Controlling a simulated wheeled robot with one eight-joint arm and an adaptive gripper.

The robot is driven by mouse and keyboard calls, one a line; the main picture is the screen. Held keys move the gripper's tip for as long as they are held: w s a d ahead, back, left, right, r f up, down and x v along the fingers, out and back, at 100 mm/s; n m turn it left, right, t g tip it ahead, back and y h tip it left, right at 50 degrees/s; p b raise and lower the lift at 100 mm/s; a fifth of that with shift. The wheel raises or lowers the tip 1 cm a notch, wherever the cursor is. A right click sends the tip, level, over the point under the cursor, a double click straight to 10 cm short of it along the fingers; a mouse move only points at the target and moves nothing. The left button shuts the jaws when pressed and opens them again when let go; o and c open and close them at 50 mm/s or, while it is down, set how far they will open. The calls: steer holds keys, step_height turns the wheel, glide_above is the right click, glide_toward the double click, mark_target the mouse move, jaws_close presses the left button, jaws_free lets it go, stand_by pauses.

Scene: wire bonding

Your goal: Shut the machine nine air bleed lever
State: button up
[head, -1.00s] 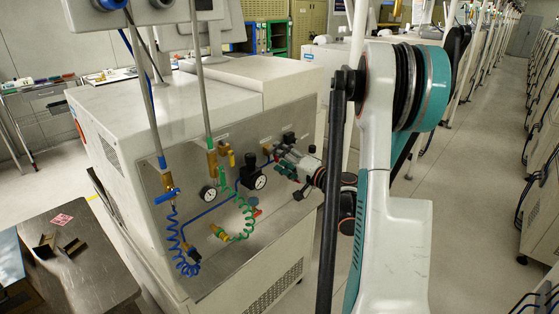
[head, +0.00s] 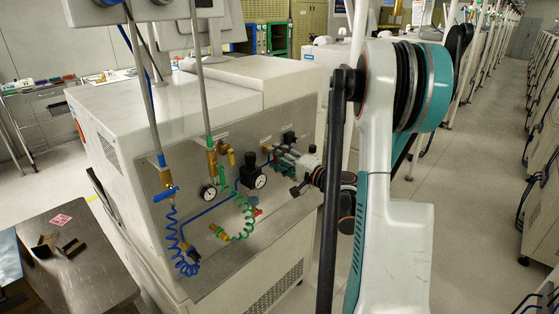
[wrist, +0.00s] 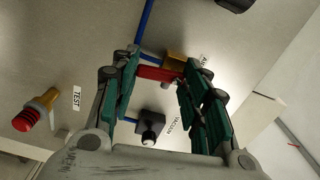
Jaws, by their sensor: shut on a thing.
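The air bleed lever is a red bar (wrist: 158,73) on a brass valve body (wrist: 177,59), beside the AIR label (wrist: 206,62) in the wrist view. It lies across the gap between my green finger pads. My gripper (wrist: 157,80) is shut on this red lever, one finger at each end of it. In the head view my gripper (head: 287,158) is at the upper right of the machine's metal panel (head: 215,265), and its fingers hide the lever there.
A black VACUUM knob (wrist: 151,127) sits close below the fingers. A red and brass TEST fitting (wrist: 38,110) is at the left. In the head view, blue (head: 172,228) and green (head: 247,215) coiled hoses hang left of my gripper, with a black regulator (head: 249,163) close by.

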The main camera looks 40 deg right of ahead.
steer(key=shift+a+m, duration=0.15)
steer(key=shift+m, duration=0.75)
steer(key=o, duration=1.1)
steer(key=shift+s, duration=0.1)
steer(key=s, duration=0.8)
steer(key=s+d, duration=0.1)
steer(key=s, duration=0.3)
steer(key=shift+w, duration=0.1)
